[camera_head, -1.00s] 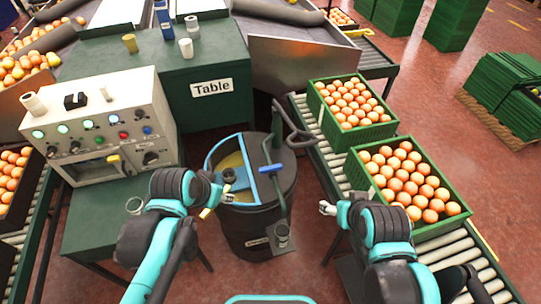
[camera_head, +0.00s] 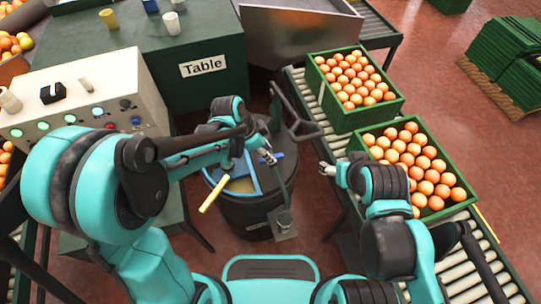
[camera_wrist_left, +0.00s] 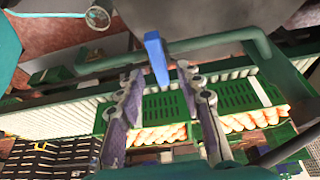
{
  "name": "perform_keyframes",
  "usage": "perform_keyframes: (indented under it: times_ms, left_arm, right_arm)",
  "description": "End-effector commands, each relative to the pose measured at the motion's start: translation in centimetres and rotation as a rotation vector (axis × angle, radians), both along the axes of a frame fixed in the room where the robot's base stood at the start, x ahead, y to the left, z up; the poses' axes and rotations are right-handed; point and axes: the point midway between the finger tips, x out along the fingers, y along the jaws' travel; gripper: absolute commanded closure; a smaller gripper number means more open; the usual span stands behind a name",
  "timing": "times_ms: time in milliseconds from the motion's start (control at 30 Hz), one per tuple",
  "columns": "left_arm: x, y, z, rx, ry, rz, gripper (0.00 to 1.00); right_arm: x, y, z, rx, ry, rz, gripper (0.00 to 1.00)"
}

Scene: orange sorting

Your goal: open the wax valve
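The wax drum (camera_head: 238,220) stands on the floor between the table and the conveyor, with a yellowish inside and a blue bar across its top. The blue valve handle (camera_head: 277,157) is on the pipe at its right side, partly hidden by my left gripper (camera_head: 266,157). In the left wrist view, the blue handle (camera_wrist_left: 156,56) stands upright between and beyond the two fingertips of the open left gripper (camera_wrist_left: 160,74). The fingers do not appear closed on it. My right gripper (camera_head: 326,169) is right of the drum, near the conveyor, apart from the valve; its opening is too small to tell.
Two green crates of oranges, the rear one (camera_head: 312,74) and the front one (camera_head: 439,204), stand on the roller conveyor (camera_head: 318,127) at right. A control box (camera_head: 95,75) and the green table (camera_head: 204,90) are at left. A yellow stick (camera_head: 211,195) leans at the drum's left rim.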

Motion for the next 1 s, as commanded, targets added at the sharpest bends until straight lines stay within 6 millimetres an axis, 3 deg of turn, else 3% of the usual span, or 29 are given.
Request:
perform_keyframes:
  times_ms: [33, 200, 500, 667, 1000]
  left_arm:
    - [0.1, -0.3, -1.0, 0.000, 0.000, -0.001, 0.64]
    - [0.3, -0.9, -2.3, 0.000, 0.000, 0.001, 0.64]
    - [0.3, -1.0, -2.4, 0.000, 0.000, 0.002, 0.64]
    - [0.3, -1.0, -2.4, 0.000, 0.000, 0.002, 1.00]
    - [0.3, -1.0, -2.4, 0.000, 0.000, 0.017, 1.00]
  right_arm:
    - [0.0, 0.0, -0.6, 0.000, 0.000, 0.000, 0.32]
    - [0.0, 0.0, -1.1, 0.000, 0.000, 0.000, 0.32]
    - [0.0, 0.0, -1.1, 0.000, 0.000, 0.000, 0.32]
    - [0.0, 0.0, -1.1, 0.000, 0.000, 0.000, 0.32]
    - [0.0, 0.0, -1.1, 0.000, 0.000, 0.000, 0.32]
